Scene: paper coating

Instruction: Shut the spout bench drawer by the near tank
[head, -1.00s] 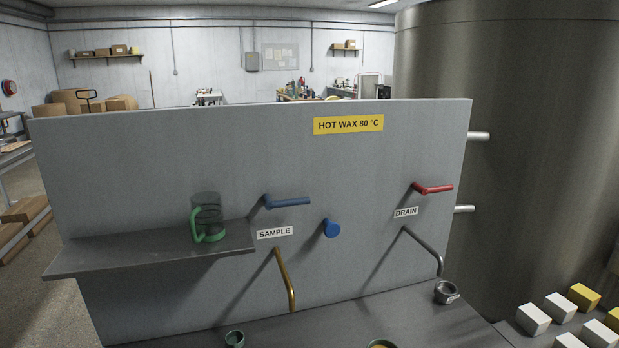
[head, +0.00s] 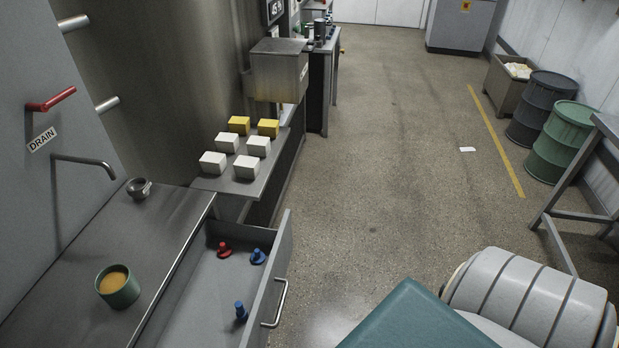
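The spout bench drawer (head: 284,257) stands pulled out from the bench (head: 172,222) in the lower left of the head view. Its front carries a metal bar handle (head: 279,304). Inside lie a red piece (head: 224,250) and two blue pieces (head: 241,311). The near tank (head: 190,75) is the large steel cylinder at the upper left. Neither gripper shows. A grey ribbed arm part of mine is at the lower right.
A green cup (head: 119,287) with tan contents and a small grey cup (head: 139,188) stand on the bench. White and yellow blocks sit on a low shelf (head: 243,187) past the drawer. Floor (head: 390,170) right of the drawer is clear; drums (head: 562,142) stand far right.

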